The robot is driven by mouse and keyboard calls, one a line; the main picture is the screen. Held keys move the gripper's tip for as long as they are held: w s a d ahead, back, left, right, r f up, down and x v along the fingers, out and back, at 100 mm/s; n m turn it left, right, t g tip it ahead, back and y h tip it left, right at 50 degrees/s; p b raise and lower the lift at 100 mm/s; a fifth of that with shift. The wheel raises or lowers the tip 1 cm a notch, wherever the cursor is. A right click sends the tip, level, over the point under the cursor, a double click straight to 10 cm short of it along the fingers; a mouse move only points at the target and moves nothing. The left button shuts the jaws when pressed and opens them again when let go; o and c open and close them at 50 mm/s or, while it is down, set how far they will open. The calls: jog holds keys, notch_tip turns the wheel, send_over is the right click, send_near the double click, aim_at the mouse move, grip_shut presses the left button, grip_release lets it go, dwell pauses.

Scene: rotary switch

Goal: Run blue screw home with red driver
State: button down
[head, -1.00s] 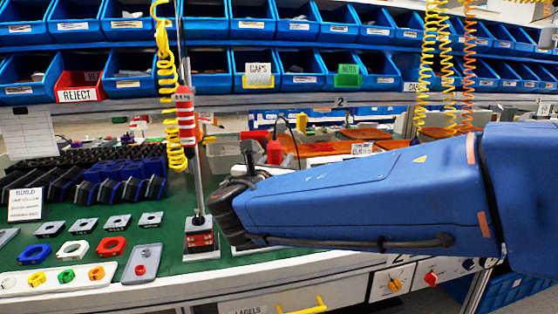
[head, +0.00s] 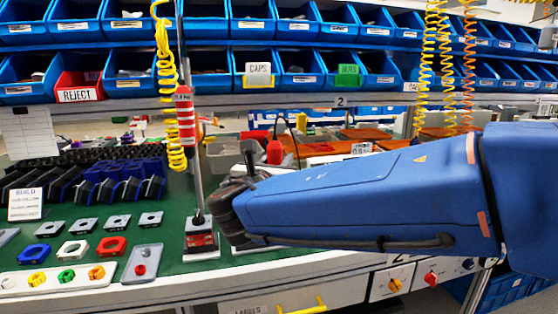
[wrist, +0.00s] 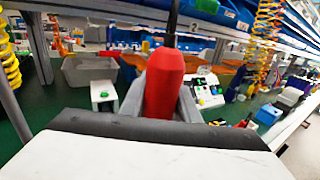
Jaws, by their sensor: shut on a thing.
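The red driver handle (wrist: 164,85) stands upright in the wrist view, with a dark shaft rising from its top. My gripper (wrist: 160,105) is shut on it, one grey finger on each side. In the head view my blue arm hides most of the gripper. A red body with a dark top (head: 274,152) shows just above the arm there; I cannot tell for sure whether it is the same driver. I cannot make out the blue screw in either view.
A post (head: 195,165) with a red-banded tool rises from the bench left of my arm. Plates and coloured nuts (head: 110,246) lie on the green bench at left. Blue bins (head: 205,63) line the back. Yellow coiled hoses (head: 166,85) hang down.

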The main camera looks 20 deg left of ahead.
jog(key=shift+r, duration=2.3)
